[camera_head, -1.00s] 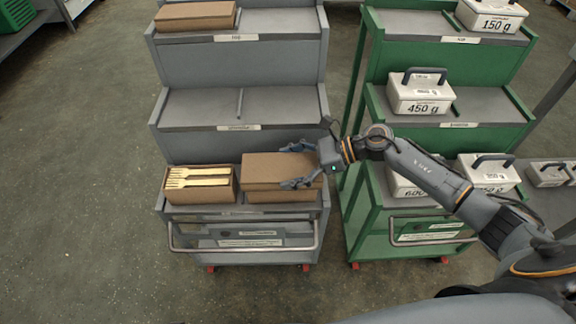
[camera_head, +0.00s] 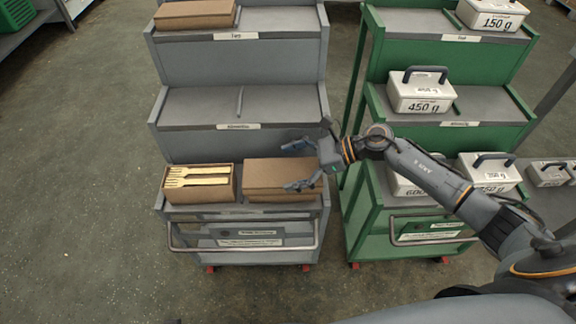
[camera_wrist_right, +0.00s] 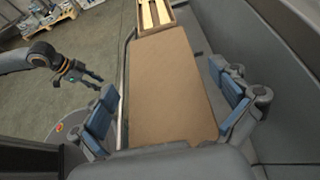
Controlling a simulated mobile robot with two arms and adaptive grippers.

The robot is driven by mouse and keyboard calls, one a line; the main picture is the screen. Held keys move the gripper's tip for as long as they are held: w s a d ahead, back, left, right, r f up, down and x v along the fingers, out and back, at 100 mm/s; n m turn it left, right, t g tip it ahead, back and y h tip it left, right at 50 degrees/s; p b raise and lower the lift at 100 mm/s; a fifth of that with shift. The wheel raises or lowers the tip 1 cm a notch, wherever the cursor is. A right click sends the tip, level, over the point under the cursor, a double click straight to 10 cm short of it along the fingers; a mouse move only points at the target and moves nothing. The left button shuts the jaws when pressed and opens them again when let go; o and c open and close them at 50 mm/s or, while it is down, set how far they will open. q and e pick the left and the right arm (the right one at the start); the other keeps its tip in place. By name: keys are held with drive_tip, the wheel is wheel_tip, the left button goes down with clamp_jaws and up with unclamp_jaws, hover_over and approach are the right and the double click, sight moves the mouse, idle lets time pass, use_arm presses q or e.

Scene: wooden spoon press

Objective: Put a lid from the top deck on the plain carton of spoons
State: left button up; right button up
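A brown lid or closed carton (camera_head: 195,14) lies on the top deck of the grey stepped cart (camera_head: 172,104). On the bottom deck, an open brown carton (camera_head: 200,196) shows pale wooden utensils. Right of it is a carton covered by a flat brown lid (camera_head: 275,170); its contents are hidden. My right gripper (camera_head: 287,167) is open at that lid's right end. In the right wrist view the lid (camera_wrist_right: 168,85) lies between the spread blue fingers (camera_wrist_right: 165,112), with gaps on both sides. My left gripper (camera_wrist_right: 97,81) shows small there, fingers apart, away from the cart.
A green stepped cart (camera_head: 358,215) stands close on the right, with white handled weights, including one marked 450 g (camera_head: 420,98). My right arm passes over its lower deck. The grey cart's middle deck is clear. Floor to the left is free.

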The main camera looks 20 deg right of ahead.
use_arm(q)
drive_tip(key=shift+w, duration=0.1)
use_arm(e)
drive_tip(key=shift+d+r+p, duration=0.35)
drive_tip(key=shift+r+p, duration=0.4)
drive_tip(key=shift+p, duration=0.1)
use_arm(q)
drive_tip(key=f, duration=0.1)
drive_tip(key=s+f, duration=0.1)
drive_tip(key=f, duration=0.1)
drive_tip(key=shift+a+b, duration=0.1)
drive_tip(key=shift+b, duration=0.3)
use_arm(e)
drive_tip(key=v, duration=1.1)
use_arm(q)
drive_tip(key=shift+s+f, duration=0.1)
drive_tip(key=shift+s, duration=0.1)
use_arm(e)
drive_tip(key=shift+d, duration=0.15)
